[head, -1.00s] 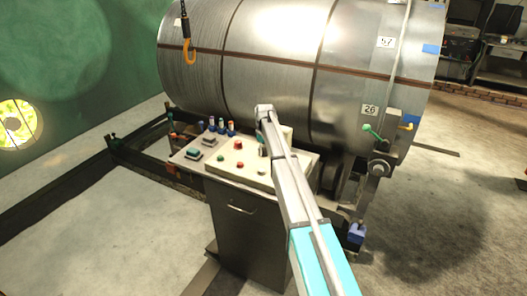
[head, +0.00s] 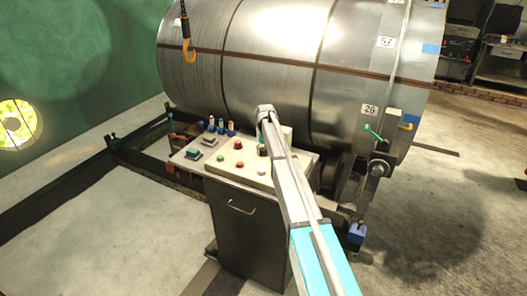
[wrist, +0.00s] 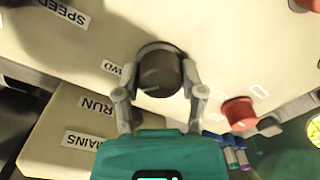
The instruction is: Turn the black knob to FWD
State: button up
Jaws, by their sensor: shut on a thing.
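The black knob (wrist: 160,72) is round and sits on the cream panel in the wrist view, with a small mark on its face. In the head view my arm reaches over the control cabinet's panel (head: 225,166), and the knob is hard to make out there behind my gripper.
A red button (wrist: 240,113) stands close to the right finger. Labels read SPEED (wrist: 62,12), RUN (wrist: 97,103) and MAINS (wrist: 82,140). In the head view a large metal drum (head: 285,60) stands right behind the panel, with a hook (head: 189,50) hanging before it.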

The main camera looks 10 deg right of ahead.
jog(key=shift+m, duration=0.5)
jog(key=o, duration=1.1)
jog(key=shift+o, duration=0.2)
jog(key=shift+n, duration=0.5)
